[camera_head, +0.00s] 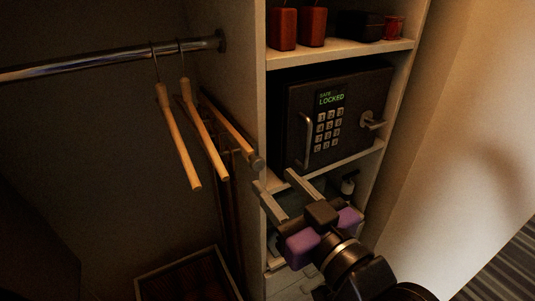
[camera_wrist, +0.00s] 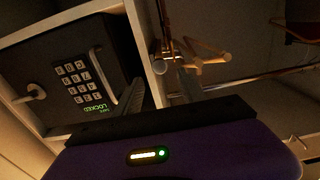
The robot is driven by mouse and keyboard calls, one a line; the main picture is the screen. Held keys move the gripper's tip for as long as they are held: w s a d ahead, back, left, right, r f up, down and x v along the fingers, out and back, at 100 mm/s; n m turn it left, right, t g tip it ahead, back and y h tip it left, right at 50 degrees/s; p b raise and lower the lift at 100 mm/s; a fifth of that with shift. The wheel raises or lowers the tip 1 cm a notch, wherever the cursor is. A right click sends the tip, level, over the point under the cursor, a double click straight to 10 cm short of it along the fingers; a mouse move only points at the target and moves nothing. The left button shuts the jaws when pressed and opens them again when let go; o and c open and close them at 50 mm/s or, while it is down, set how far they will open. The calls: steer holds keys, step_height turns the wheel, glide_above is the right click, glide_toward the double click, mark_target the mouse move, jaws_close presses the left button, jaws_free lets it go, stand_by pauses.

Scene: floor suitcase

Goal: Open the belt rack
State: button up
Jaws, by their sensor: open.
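The belt rack (camera_head: 230,134) is a slim wooden bar with a round grey end knob, running along the side panel left of the shelves. Brown belt-like strips (camera_head: 235,190) hang below it in shadow. My gripper (camera_head: 274,180) is open and empty, with its two grey fingers just below and right of the knob, beside the front edge of the panel. They look apart from the knob, though the exact depth gap is hard to judge. In the wrist view, my gripper (camera_wrist: 160,78) has its fingers on either side of the panel edge, partly hidden by the dark palm.
Two wooden hangers (camera_head: 178,136) hang from a metal rail (camera_head: 110,62) left of the rack. A locked black safe (camera_head: 332,115) with a handle sits on the shelf right of it. The white panel edge (camera_head: 259,90) separates them. A basket (camera_head: 185,274) stands below.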

mark_target(260, 165)
steer(key=shift+p+x, duration=1.2)
steer(key=shift+x, duration=2.65)
jaws_close()
